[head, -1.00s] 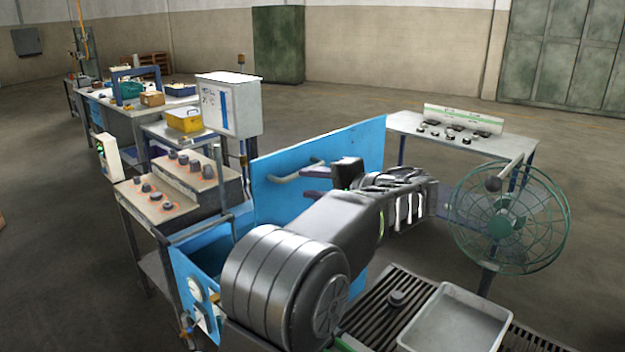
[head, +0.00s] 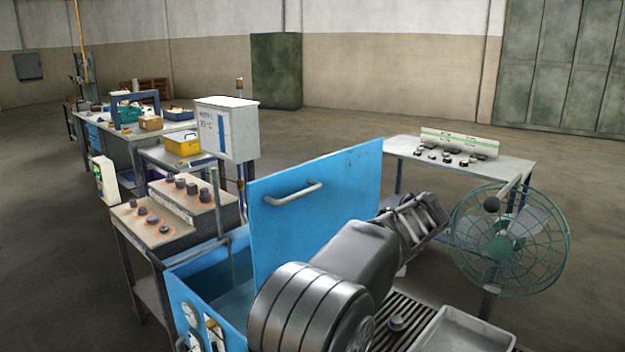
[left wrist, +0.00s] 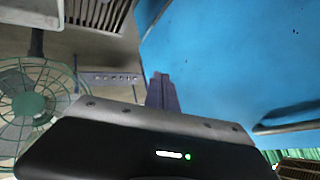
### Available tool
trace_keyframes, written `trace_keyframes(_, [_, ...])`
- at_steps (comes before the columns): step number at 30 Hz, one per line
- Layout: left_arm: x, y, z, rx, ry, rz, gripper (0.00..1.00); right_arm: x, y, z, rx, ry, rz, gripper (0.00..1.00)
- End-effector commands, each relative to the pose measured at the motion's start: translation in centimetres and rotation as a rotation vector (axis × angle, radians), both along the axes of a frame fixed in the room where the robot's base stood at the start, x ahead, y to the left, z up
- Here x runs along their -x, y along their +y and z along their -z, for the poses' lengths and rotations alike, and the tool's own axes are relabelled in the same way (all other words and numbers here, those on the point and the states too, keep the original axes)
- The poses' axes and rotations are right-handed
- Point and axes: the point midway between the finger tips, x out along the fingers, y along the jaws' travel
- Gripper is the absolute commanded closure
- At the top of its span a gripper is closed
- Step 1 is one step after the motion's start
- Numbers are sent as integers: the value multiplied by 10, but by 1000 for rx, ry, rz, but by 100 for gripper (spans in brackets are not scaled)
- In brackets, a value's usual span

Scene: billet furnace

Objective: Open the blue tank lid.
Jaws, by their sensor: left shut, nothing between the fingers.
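The blue tank lid (head: 335,185) stands steeply raised at the back of the open blue tank (head: 185,305), with its grey bar handle (head: 293,193) facing me. The tank's inside shows at the left. My arm crosses in front of the lid's lower right part. My left gripper is hidden in the head view. In the left wrist view, its fingers (left wrist: 162,92) are together and empty, beside the blue lid face (left wrist: 230,60). The handle (left wrist: 290,118) is off to the right, apart from the fingers. My right gripper is not in view.
A green fan (head: 508,240) stands at the right, near a table with knobs (head: 460,160). A grey tray (head: 465,330) sits on a slatted grate at the front right. A knob console (head: 165,215) stands left of the tank. Open floor lies behind.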

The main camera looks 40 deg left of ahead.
Motion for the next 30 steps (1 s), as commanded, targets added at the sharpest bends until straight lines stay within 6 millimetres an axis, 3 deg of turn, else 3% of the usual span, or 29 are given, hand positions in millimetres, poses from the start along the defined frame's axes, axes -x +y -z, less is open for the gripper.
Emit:
trace_keyframes(2, [-41,-37,1,198,-213,4,100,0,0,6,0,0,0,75])
trace_keyframes(5, [-88,-77,-21,458,-498,-17,100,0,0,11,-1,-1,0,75])
trace_keyframes(9, [-137,-110,-82,813,-913,-80,100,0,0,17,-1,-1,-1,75])
trace_keyframes(12, [-153,-112,-136,1055,-1220,-148,100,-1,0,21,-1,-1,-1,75])
trace_keyframes(15, [-152,-97,-186,1280,-1535,-229,100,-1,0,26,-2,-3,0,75])
trace_keyframes(18, [-133,-69,-224,1481,-1861,-327,100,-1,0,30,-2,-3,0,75])
trace_keyframes(21, [-100,-33,-242,1644,-2199,-439,100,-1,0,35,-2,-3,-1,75])
trace_keyframes(23, [-75,-13,-241,1719,-2408,-517,100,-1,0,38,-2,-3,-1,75])
trace_keyframes(24, [-57,-1,-236,-1750,2543,570,100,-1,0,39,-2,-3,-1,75])
trace_keyframes(27, [-14,21,-212,-1456,2351,578,100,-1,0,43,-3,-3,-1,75])
trace_keyframes(30, [21,29,-182,-1224,2210,583,100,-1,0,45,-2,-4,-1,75])
